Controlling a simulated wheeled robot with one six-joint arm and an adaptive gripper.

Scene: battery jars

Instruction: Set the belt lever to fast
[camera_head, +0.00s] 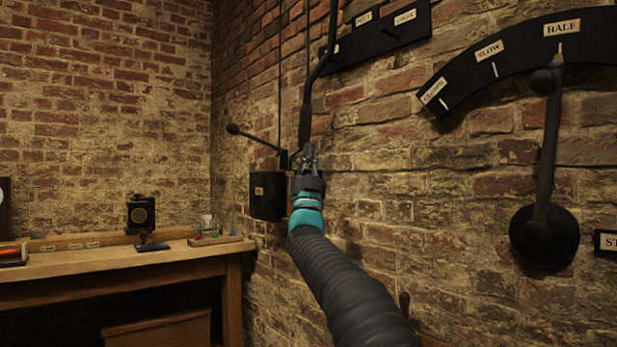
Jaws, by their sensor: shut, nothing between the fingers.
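A long dark lever (325,62) rises up the brick wall and bends to the right; its top runs out of the frame. It crosses the left end of a black label board (412,30), whose small pale labels are hard to read. I cannot confirm that this is the belt lever. My gripper (309,155) is shut and empty, at the lever's lower end in the picture. I cannot tell whether it touches the lever. It hides the lever's foot.
A black arc plate (510,52) with SLOW and HALF labels is at right, its lever (548,150) at HALF. A black wall box (266,197) with a ball-ended lever (255,137) is left of my gripper. A wooden bench (110,265) stands at left.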

